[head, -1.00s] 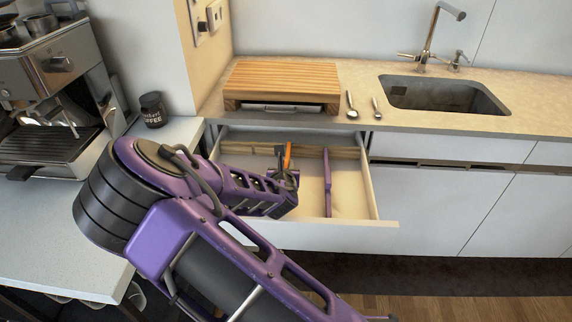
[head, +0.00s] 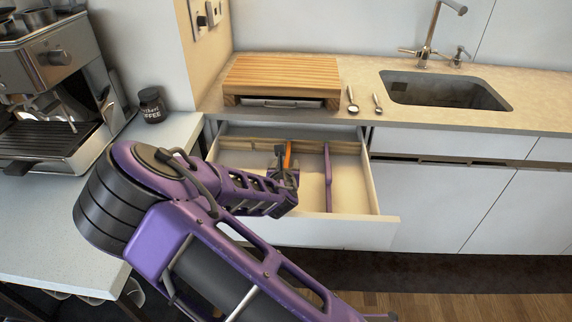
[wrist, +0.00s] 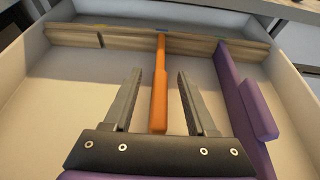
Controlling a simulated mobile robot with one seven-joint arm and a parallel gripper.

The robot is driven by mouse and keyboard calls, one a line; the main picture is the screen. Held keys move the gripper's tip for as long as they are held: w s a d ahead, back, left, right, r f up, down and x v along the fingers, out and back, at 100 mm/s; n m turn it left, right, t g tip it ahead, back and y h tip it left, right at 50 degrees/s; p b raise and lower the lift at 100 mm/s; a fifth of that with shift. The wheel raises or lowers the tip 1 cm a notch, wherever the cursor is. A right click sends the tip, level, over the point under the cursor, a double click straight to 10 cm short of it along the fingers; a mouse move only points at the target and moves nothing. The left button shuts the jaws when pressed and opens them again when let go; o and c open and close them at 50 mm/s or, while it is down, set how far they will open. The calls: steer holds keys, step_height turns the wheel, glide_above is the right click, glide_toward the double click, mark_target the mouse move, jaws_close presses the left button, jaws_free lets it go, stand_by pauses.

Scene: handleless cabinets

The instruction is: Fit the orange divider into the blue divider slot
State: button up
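The orange divider (wrist: 160,88) stands in the open drawer, running front to back. Its far end is at the wooden back rail (wrist: 116,42), close to a small blue mark (wrist: 162,33), the blue slot. I cannot tell whether it is seated there. My gripper (wrist: 158,80) is open, with one finger on each side of the divider and a visible gap on both sides. In the head view my gripper (head: 284,163) is over the drawer, and only part of the orange divider (head: 288,154) shows; my arm hides the rest.
A purple divider (wrist: 236,95) stands to the right inside the drawer (head: 355,205). Another slot (wrist: 100,40) shows in the rail to the left. A wooden board (head: 283,75) lies on the counter above. The drawer floor left of the orange divider is clear.

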steer(key=p+v, duration=0.2)
steer(key=v, duration=1.5)
steer(key=shift+s+r+p, duration=0.1)
steer(key=shift+s+p, duration=0.15)
steer(key=shift+p, duration=0.1)
